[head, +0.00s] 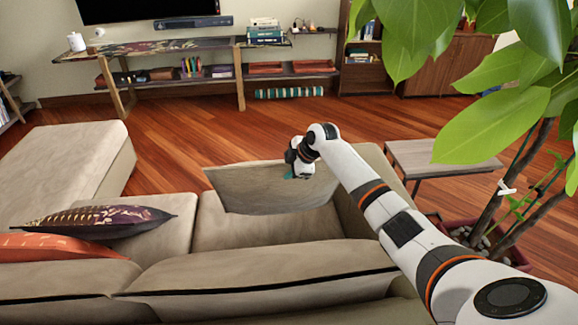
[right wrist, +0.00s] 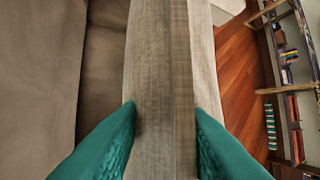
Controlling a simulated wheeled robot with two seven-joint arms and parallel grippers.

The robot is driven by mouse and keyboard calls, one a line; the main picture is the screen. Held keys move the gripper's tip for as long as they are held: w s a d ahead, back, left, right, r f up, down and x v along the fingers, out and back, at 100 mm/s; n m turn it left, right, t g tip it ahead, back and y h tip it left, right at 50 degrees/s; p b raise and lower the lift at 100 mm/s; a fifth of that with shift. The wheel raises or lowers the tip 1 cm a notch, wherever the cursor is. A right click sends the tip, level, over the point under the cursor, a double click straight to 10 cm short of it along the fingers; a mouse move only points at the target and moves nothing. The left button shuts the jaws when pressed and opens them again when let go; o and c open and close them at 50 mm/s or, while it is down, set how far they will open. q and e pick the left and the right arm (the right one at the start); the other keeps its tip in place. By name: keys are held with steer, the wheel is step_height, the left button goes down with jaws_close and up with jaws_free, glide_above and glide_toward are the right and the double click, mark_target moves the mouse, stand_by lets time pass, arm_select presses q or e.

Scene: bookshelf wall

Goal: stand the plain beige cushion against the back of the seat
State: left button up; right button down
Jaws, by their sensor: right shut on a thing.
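The plain beige cushion (head: 250,185) is upright, its broad face toward the camera, above the front part of the beige sofa seat (head: 222,232). It is apart from the sofa's back (head: 260,268), which is nearest the camera. I cannot tell whether its lower edge touches the seat. My right gripper (head: 298,174) is shut on the cushion's upper edge near its right corner. In the right wrist view the cushion (right wrist: 155,75) runs between the two teal fingers. My left gripper is not in view.
A dark patterned cushion (head: 95,221) and an orange cushion (head: 55,246) lie at the sofa's left. The chaise part (head: 68,165) extends forward left. A small side table (head: 440,160) and a leafy plant (head: 500,75) stand right. Wooden floor (head: 180,140) is open beyond the sofa.

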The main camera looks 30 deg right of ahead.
steer(key=s+a+f+p, duration=0.4)
steer(key=s+f, duration=0.5)
steer(key=s, duration=0.1)
steer(key=shift+a, duration=0.4)
steer(key=c, duration=1)
jaws_free()
steer(key=shift+s, duration=0.1)
steer(key=shift+c, duration=0.2)
steer(key=shift+s, duration=0.1)
